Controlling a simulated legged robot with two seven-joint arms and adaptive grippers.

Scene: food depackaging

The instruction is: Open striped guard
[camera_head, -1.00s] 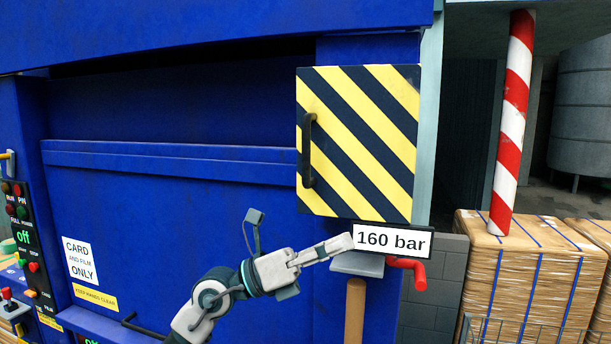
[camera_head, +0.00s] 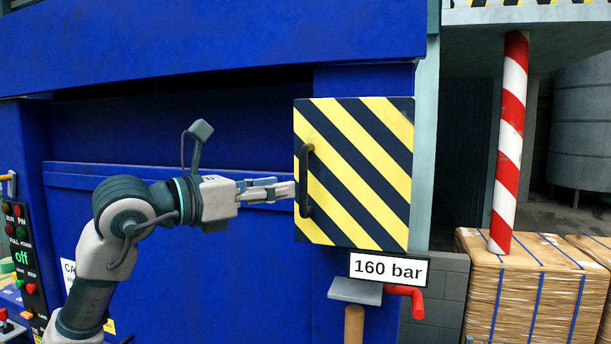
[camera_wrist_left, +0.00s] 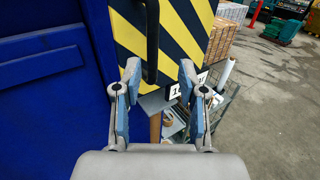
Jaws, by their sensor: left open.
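The striped guard (camera_head: 360,172) is a yellow and black panel on the blue machine, and it looks shut. Its dark vertical handle (camera_head: 304,182) runs along the guard's left edge. My left gripper (camera_head: 292,190) is at the handle's left side, fingers pointing right. In the left wrist view the guard (camera_wrist_left: 178,30) fills the top middle, and the handle (camera_wrist_left: 152,45) stands between the lines of the two open fingers (camera_wrist_left: 160,78). The fingers are apart and not closed on it. I cannot tell whether they touch it. My right gripper is not in view.
Below the guard are a "160 bar" sign (camera_head: 389,269), a red lever (camera_head: 408,297) and a small grey ledge (camera_head: 355,291) on a brown post. A red-and-white pole (camera_head: 509,145) and wrapped pallets (camera_head: 520,300) stand at the right. A control panel (camera_head: 22,255) is at the left.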

